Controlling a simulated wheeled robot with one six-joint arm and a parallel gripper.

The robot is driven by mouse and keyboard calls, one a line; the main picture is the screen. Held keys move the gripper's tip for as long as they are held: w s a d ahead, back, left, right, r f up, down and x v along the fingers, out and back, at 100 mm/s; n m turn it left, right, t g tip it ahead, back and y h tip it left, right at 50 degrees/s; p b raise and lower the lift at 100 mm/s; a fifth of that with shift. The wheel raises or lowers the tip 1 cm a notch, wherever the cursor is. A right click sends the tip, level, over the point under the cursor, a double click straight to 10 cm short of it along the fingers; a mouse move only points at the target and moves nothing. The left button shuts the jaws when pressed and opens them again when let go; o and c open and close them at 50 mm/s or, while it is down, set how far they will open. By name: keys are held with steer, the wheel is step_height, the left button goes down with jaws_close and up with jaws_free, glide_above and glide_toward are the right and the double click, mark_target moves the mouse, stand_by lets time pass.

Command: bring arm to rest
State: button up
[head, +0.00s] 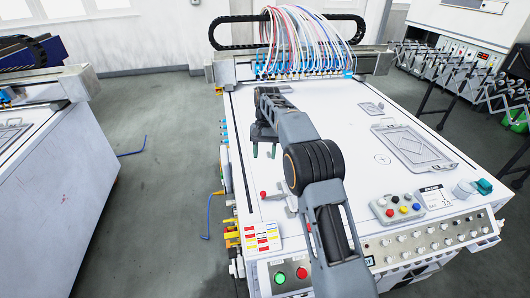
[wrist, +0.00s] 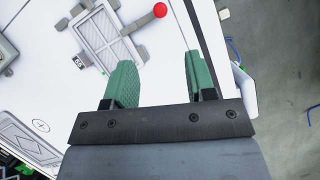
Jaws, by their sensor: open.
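My gripper (head: 264,151) hangs over the left part of the white machine table (head: 330,130), below the gantry, with its fingers toward the table. In the wrist view my gripper (wrist: 158,85) shows two green ribbed fingers set well apart, with nothing between them. The arm reaches out from the front of the table toward the gantry. In the wrist view a clamp fixture with a red ball knob (wrist: 160,10) and a grey plate (wrist: 103,38) lies beyond the left finger. In the head view a red knob (head: 263,194) shows, the rest of its fixture partly hidden by my arm.
The gantry (head: 300,66) with many coloured hoses crosses the table's back. A grey framed plate (head: 412,146) lies at right. A button box (head: 396,207) and a control panel (head: 430,240) are at the front right. A second machine (head: 50,150) stands left across open floor.

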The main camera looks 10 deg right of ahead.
stand_by(0.4)
step_height(320, 180, down, 5)
steer(key=n, duration=0.1)
steer(key=s+d+r+t, duration=0.2)
steer(key=s+d+r, duration=0.1)
steer(key=s, duration=0.6)
steer(key=s+d+r+n+t, duration=0.1)
steer(key=s+d+r+t, duration=0.1)
steer(key=s, duration=0.7)
steer(key=s+d+r+t+h, duration=0.1)
steer(key=s+d+r+t, duration=0.2)
steer(key=s, duration=0.6)
steer(key=shift+s+d+r+n+t, duration=0.35)
steer(key=shift+d+t, duration=0.1)
steer(key=shift+t, duration=0.25)
